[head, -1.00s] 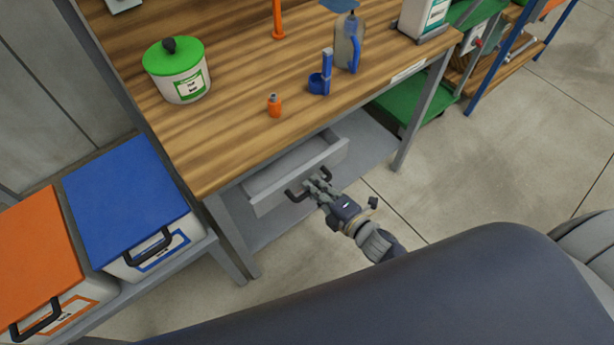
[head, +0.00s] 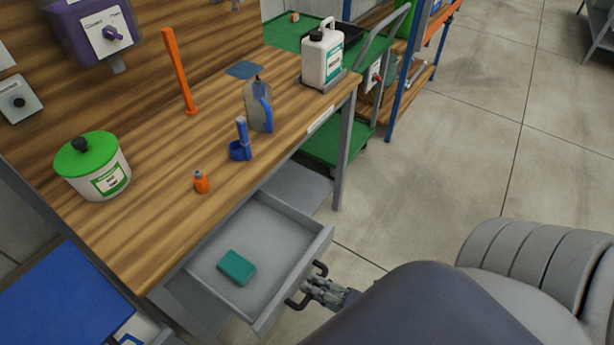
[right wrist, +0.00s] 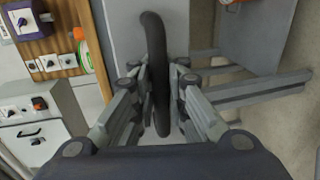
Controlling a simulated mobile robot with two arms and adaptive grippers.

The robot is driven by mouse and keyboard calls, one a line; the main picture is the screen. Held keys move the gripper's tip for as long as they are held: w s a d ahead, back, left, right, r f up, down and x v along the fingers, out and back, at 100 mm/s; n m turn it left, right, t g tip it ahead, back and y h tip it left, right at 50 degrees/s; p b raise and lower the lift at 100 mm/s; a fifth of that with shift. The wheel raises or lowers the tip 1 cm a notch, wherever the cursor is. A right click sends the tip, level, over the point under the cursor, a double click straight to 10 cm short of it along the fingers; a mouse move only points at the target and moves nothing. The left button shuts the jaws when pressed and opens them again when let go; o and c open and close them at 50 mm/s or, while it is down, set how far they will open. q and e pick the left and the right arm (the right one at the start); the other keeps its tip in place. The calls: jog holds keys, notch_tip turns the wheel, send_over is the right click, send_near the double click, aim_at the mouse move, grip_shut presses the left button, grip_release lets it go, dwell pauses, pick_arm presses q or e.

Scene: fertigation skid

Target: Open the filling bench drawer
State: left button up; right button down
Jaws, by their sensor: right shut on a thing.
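The filling bench drawer (head: 290,231) is grey and stands well out from under the wooden bench top (head: 150,215). Its inside shows, with a teal block (head: 236,267) lying in it. My right gripper (head: 311,289) is at the drawer front, shut on the black drawer handle (head: 319,268). In the right wrist view the handle (right wrist: 155,70) runs upright between the two fingers of my right gripper (right wrist: 160,95). My own arm hides part of the floor in front of the drawer. My left gripper is not in view.
A blue-lidded bin (head: 55,295) is at the lower left.

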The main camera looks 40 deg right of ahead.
jog(key=shift+r, duration=0.15)
jog(key=c, duration=1.6)
grip_release()
jog(key=v, duration=1.2)
